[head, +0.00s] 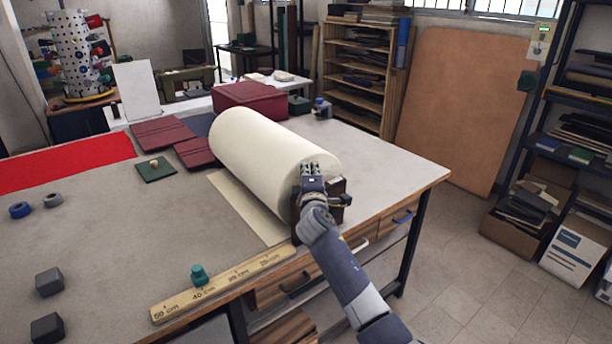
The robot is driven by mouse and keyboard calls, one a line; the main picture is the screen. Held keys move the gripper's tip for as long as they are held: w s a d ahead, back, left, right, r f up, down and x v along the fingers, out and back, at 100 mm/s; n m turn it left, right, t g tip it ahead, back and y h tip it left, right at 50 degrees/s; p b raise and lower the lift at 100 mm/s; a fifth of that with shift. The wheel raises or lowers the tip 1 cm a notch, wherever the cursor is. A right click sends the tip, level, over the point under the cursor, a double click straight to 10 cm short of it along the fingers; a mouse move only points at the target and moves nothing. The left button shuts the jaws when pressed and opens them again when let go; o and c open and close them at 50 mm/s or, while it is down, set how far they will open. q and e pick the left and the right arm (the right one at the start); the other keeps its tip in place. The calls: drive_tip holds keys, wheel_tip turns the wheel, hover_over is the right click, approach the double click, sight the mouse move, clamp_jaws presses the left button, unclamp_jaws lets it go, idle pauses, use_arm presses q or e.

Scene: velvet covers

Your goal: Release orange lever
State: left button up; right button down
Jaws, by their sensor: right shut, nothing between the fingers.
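No orange lever can be made out in the head view; my right gripper may hide it. My right gripper (312,170) is shut and empty at the near end of a large cream roll (265,150). It is in front of a dark brown end bracket (338,187) by the table's front edge. I cannot tell whether the fingers touch the bracket. A cream sheet (245,207) lies flat on the table under the roll. My left gripper is not in view.
The grey table (110,230) carries a wooden ruler (222,284) with a green knob (199,275) along its front edge. Red cloth (65,170), dark red covers (162,135) and a dark red box (250,99) lie farther back. Grey blocks (48,282) sit at left.

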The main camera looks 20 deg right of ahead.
drive_tip(key=shift+w+d, duration=0.6)
drive_tip(key=shift+d, duration=0.15)
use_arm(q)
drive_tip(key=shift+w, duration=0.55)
use_arm(e)
drive_tip(key=shift+d+r, duration=0.1)
drive_tip(key=shift+d, duration=0.25)
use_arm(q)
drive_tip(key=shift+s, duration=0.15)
use_arm(e)
drive_tip(key=shift+r, duration=0.1)
